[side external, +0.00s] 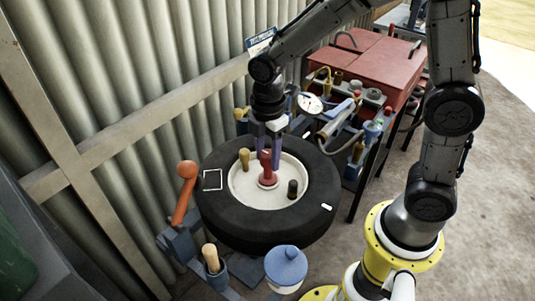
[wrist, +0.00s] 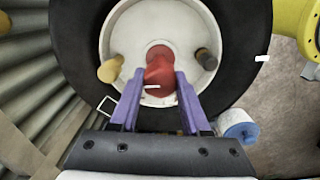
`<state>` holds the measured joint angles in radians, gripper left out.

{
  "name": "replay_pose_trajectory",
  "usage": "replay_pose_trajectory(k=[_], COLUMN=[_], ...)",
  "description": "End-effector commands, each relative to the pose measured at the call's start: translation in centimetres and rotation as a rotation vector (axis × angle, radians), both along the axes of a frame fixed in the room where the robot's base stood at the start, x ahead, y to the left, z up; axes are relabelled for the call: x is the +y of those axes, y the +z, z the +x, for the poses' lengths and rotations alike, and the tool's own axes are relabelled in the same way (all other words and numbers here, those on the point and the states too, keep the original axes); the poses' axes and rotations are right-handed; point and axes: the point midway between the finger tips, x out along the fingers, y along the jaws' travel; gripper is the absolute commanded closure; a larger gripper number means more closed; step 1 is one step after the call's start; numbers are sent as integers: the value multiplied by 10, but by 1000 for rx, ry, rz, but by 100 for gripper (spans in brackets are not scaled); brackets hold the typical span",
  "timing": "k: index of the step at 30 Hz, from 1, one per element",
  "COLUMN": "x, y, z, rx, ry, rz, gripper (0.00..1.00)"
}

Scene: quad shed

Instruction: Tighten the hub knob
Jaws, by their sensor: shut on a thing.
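The hub knob (side external: 267,168) is red and stands upright at the middle of the white wheel hub (side external: 243,190). The hub sits inside a black tyre (side external: 240,228) that lies flat. My gripper (side external: 268,153) comes down from above with its purple fingers on either side of the knob. In the wrist view, the fingers of my gripper (wrist: 160,80) are shut on the red knob (wrist: 160,62), which has a white mark on its near side. The knob's sides are partly hidden by the fingers.
On the hub, a tan knob (side external: 244,158) stands left and a black one (side external: 292,188) right. An orange-handled lever (side external: 184,190) rises left of the tyre. A blue-lidded pot (side external: 286,268) stands in front. A gauge (side external: 310,103) and hoses crowd behind, near a red cabinet (side external: 375,62).

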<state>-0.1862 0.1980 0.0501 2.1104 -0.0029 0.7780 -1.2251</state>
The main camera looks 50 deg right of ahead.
Motion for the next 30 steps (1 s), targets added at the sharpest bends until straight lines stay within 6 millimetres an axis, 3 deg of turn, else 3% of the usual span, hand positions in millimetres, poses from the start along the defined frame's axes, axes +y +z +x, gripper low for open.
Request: replay_pose_trajectory(k=[14, 30], x=[0, 0], y=[1, 1], z=[0, 1], rx=[-1, -1], ry=[-153, -650], rz=[1, 0], gripper=[100, 100])
